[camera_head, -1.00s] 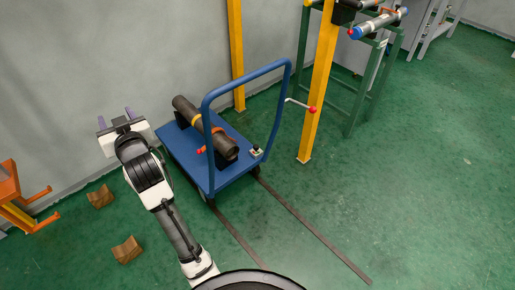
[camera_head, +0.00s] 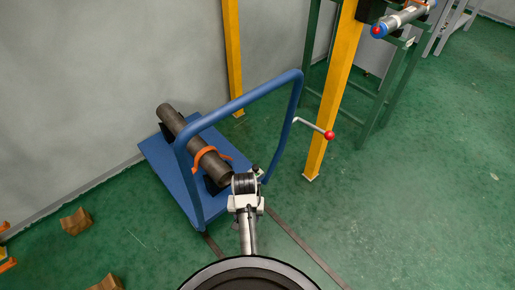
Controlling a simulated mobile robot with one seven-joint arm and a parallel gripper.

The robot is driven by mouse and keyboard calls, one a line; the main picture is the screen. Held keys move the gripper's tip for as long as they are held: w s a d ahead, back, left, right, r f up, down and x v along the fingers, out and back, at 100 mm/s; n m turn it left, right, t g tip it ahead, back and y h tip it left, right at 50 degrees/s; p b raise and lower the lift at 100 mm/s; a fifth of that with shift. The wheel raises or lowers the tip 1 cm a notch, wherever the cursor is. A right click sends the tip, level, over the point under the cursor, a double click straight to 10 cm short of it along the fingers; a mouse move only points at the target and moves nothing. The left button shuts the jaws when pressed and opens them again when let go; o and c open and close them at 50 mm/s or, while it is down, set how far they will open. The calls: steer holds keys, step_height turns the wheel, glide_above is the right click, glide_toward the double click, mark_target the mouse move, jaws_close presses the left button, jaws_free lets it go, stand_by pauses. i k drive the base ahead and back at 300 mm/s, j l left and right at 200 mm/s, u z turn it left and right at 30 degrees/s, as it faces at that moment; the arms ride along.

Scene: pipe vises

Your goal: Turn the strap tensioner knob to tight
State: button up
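A dark pipe (camera_head: 173,119) lies on the blue cart (camera_head: 158,152), with an orange strap (camera_head: 207,153) around it. A small device with a dark knob (camera_head: 256,169) shows at the cart's right end, just beside my arm. It looks like the strap tensioner, but its setting is too small to read. My arm reaches up from the bottom middle, and its visible end stands in front of the pipe's near end and close to the knob. My gripper's fingers do not show; the arm hides them.
The cart's blue push handle (camera_head: 237,104) arches over the deck near my arm. A lever with a red ball (camera_head: 330,135) sticks out from a yellow post (camera_head: 331,100) at the right. Brown blocks (camera_head: 76,222) lie on the floor at left. The right floor is clear.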

mark_target(255, 167)
steer(key=i+l, duration=0.15)
steer(key=i, duration=0.35)
steer(key=i+l, duration=0.1)
steer(key=i, duration=0.4)
